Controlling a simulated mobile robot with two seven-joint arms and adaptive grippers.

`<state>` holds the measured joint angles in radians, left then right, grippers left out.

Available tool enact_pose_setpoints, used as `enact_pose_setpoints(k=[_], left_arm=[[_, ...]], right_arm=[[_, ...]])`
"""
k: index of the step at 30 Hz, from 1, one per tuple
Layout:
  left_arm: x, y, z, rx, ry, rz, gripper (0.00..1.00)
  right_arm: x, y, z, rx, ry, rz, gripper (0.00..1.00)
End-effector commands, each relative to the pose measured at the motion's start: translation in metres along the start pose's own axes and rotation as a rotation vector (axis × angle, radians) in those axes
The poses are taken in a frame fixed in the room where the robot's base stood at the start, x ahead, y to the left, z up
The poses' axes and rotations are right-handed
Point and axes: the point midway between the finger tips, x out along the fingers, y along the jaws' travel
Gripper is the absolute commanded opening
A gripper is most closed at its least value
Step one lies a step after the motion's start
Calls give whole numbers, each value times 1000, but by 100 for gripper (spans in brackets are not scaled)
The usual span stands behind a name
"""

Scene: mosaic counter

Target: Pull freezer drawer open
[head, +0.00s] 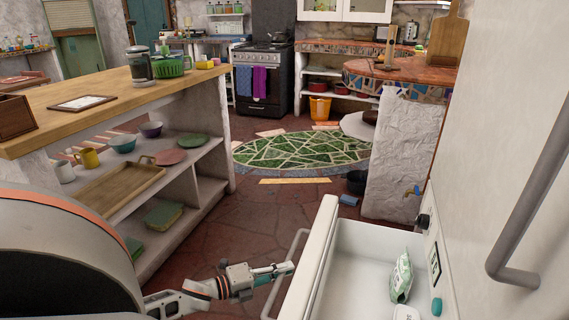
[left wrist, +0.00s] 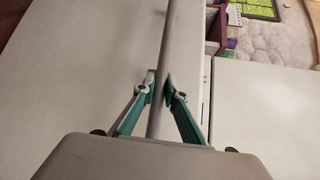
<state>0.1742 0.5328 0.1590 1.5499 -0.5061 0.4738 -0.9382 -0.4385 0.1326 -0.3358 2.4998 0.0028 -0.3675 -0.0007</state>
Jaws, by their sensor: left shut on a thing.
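The white freezer drawer (head: 312,262) stands pulled out at the bottom right of the head view, and its open top shows the inside. Its grey bar handle (head: 298,241) runs along the front. My left gripper (head: 283,269) is shut on this handle. In the left wrist view, the handle bar (left wrist: 168,35) passes between the two green-sided fingers (left wrist: 160,82). In the drawer are a green and white bag (head: 401,277), a teal item (head: 437,306) and a partly cut-off white container (head: 405,313). My right gripper is out of view.
A large grey handle (head: 528,195) stands out from the white door at the right, above the drawer. A wood-topped counter (head: 110,98) with open shelves stands at the left. Open stone floor (head: 262,215) and a green patterned oval (head: 300,150) lie between.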

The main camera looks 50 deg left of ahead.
Motion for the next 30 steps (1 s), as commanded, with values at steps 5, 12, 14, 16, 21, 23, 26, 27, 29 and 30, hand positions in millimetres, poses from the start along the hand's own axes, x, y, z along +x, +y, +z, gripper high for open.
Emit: enact_pose_setpoints(k=[5, 12, 14, 16, 21, 23, 26, 27, 29, 30], left_arm=[[0, 1, 0, 0, -1, 1, 29], [0, 0, 0, 0, 0, 1, 29], [-1, 0, 0, 0, 0, 1, 29], [-4, 0, 0, 0, 0, 1, 29], [-26, 2, -1, -1, 0, 4, 29], [-38, 2, -1, -2, -1, 4, 29], [-59, 2, 0, -2, -1, 5, 29], [-67, 2, -1, -2, 0, 4, 29], [-79, 2, 0, -1, -1, 4, 29], [-87, 2, -1, -1, -1, 4, 29]], right_arm=[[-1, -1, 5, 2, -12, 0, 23], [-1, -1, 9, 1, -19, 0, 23], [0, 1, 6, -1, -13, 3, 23], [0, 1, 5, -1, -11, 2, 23], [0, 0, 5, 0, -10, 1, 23], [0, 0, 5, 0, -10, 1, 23], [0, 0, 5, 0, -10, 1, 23], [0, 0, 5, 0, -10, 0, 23], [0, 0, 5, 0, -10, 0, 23], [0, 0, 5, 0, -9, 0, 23]])
